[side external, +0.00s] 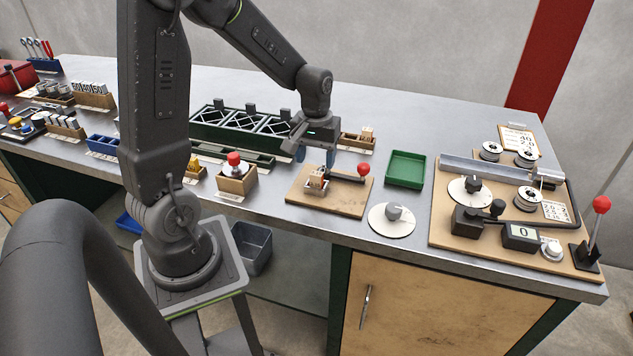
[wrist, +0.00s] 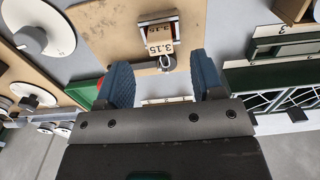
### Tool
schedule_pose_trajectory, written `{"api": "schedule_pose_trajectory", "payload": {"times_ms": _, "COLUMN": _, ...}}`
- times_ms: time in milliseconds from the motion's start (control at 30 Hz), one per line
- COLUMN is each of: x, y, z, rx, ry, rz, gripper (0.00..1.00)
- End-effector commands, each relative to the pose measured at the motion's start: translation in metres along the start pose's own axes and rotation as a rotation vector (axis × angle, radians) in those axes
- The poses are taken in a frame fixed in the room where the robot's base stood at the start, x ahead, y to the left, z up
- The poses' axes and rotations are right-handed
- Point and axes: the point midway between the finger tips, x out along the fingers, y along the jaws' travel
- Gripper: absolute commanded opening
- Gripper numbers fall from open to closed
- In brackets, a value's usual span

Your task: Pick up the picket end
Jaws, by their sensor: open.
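My gripper (side external: 300,152) is open above the bench, between the wooden board (side external: 346,200) and the green rack. In the wrist view my gripper's (wrist: 163,84) two blue fingers stand apart with a gap between them. A small fixture (side external: 318,180) and a red-knobbed lever (side external: 363,169) sit on the board.
A wooden box with a red button (side external: 234,159) is to the left.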

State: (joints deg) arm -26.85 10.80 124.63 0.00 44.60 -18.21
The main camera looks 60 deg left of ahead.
Motion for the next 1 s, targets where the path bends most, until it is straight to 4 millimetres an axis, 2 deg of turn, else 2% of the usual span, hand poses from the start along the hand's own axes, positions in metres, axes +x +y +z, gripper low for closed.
{"api": "schedule_pose_trajectory", "payload": {"times_ms": 167, "x": 0.011, "y": 0.0, "z": 0.0, "rx": 0.001, "ry": -0.001, "rz": 0.0, "gripper": 0.62}}
{"api": "schedule_pose_trajectory", "payload": {"times_ms": 500, "x": 0.055, "y": 0.0, "z": -0.004, "rx": 0.001, "ry": -0.002, "rz": -0.001, "gripper": 0.62}}
{"api": "schedule_pose_trajectory", "payload": {"times_ms": 800, "x": 0.06, "y": 0.0, "z": -0.004, "rx": 0.001, "ry": 0.001, "rz": 0.0, "gripper": 0.62}}
{"api": "schedule_pose_trajectory", "payload": {"times_ms": 1000, "x": 0.059, "y": 0.0, "z": -0.004, "rx": 0.001, "ry": 0.001, "rz": 0.0, "gripper": 0.43}}
